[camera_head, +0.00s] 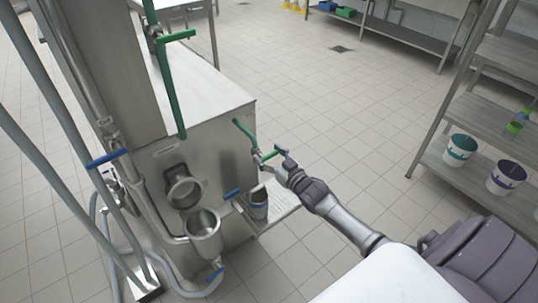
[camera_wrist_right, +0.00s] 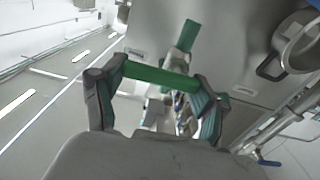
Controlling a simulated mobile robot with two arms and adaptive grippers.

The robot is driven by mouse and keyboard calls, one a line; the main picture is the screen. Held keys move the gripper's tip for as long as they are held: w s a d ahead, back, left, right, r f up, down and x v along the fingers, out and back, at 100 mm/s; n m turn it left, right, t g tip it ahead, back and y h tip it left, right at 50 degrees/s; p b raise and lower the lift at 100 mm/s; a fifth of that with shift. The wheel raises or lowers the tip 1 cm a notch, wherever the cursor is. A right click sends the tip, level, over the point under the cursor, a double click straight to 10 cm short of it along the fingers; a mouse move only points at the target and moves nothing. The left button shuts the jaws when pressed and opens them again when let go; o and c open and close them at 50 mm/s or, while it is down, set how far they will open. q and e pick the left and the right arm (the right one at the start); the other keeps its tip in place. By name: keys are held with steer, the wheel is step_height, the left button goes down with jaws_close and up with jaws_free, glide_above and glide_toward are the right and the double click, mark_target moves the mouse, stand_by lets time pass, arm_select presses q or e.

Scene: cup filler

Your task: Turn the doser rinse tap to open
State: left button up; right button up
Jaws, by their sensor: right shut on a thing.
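My right gripper (camera_head: 284,162) reaches the right side of the steel machine (camera_head: 200,150). It is shut on a green tap handle (camera_head: 270,156). In the right wrist view the green bar (camera_wrist_right: 160,77) of this handle lies across between the two dark fingers of the gripper (camera_wrist_right: 158,95). A second green lever (camera_head: 245,133) sits just above and to the left; a green piece (camera_wrist_right: 187,36) also shows beyond the bar in the wrist view. Which handle is labelled as the doser rinse tap cannot be read. My left gripper is not in view.
Blue-handled valves (camera_head: 106,158) and grey hoses stand at the left. A steel funnel cup (camera_head: 204,224) hangs on the machine front. A small steel cup (camera_head: 258,204) stands below the held handle. A shelf with buckets (camera_head: 461,150) is at the right. The tiled floor between is clear.

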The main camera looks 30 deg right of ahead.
steer(key=n, duration=0.4)
steer(key=shift+a+r, duration=0.2)
steer(key=shift+r, duration=0.15)
steer(key=n, duration=0.4)
steer(key=shift+a+r+n, duration=0.15)
steer(key=shift+a+n, duration=0.15)
steer(key=n, duration=0.3)
steer(key=shift+a+r+n+b, duration=0.1)
steer(key=shift+a+n+b, duration=0.2)
steer(key=shift+b, duration=0.05)
steer(key=n, duration=0.2)
steer(key=a+n+b, duration=0.1)
steer(key=n, duration=0.2)
steer(key=shift+s+b, duration=0.1)
steer(key=shift+b, duration=0.2)
steer(key=shift+n, duration=0.4)
steer(key=o, duration=1.2)
